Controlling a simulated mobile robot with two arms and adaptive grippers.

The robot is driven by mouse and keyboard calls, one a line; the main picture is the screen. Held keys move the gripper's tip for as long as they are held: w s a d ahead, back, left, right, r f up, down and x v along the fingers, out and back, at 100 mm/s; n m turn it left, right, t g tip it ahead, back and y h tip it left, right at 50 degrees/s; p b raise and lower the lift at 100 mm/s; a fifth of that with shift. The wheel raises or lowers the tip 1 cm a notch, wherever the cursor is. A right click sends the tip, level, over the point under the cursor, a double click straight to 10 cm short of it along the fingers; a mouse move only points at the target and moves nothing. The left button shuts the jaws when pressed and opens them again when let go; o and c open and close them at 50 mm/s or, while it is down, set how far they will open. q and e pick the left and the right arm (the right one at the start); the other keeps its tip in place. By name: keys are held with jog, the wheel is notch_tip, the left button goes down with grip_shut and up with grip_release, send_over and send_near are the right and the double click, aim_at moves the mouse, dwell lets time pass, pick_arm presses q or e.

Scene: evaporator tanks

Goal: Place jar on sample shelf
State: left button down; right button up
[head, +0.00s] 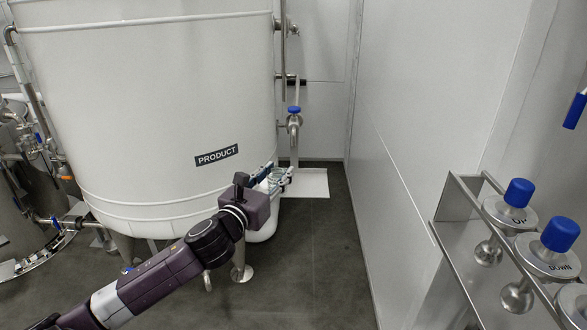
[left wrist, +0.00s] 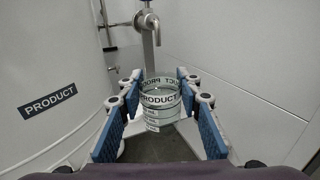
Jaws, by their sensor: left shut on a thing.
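My left gripper (head: 274,178) reaches out beside the large white tank, below and left of a tap. In the left wrist view, its blue-padded fingers (left wrist: 158,88) stand on both sides of a clear glass jar (left wrist: 160,103) and are shut on it. The jar is upright, with a white band reading PRODUCT. In the head view the jar (head: 275,176) is small and partly hidden by the fingers. I cannot tell for certain which surface is the sample shelf. A metal rack (head: 466,262) with blue-topped pieces stands at the right. My right gripper is not in view.
The white tank (head: 150,110) labelled PRODUCT fills the left. A tap (head: 294,122) with a blue handle is on a pipe beside it. A pale flat plate (head: 312,184) lies below the tap. Grey floor (head: 320,250) is clear between tank and wall (head: 430,110).

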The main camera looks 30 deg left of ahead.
pick_arm(q)
jog(key=w, duration=0.3)
jog(key=w+a, duration=0.1)
jog(key=w, duration=0.5)
jog(key=shift+w+a, duration=0.2)
jog(key=shift+w, duration=0.15)
jog(key=shift+f, duration=0.15)
jog(key=shift+f+b, duration=0.65)
jog(key=shift+f, duration=0.9)
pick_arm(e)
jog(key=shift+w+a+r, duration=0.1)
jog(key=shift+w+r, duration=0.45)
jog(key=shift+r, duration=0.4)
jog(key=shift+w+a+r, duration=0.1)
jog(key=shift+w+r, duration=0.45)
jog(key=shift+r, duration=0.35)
pick_arm(q)
jog(key=c, duration=1.4)
grip_release()
jog(key=shift+f, duration=0.15)
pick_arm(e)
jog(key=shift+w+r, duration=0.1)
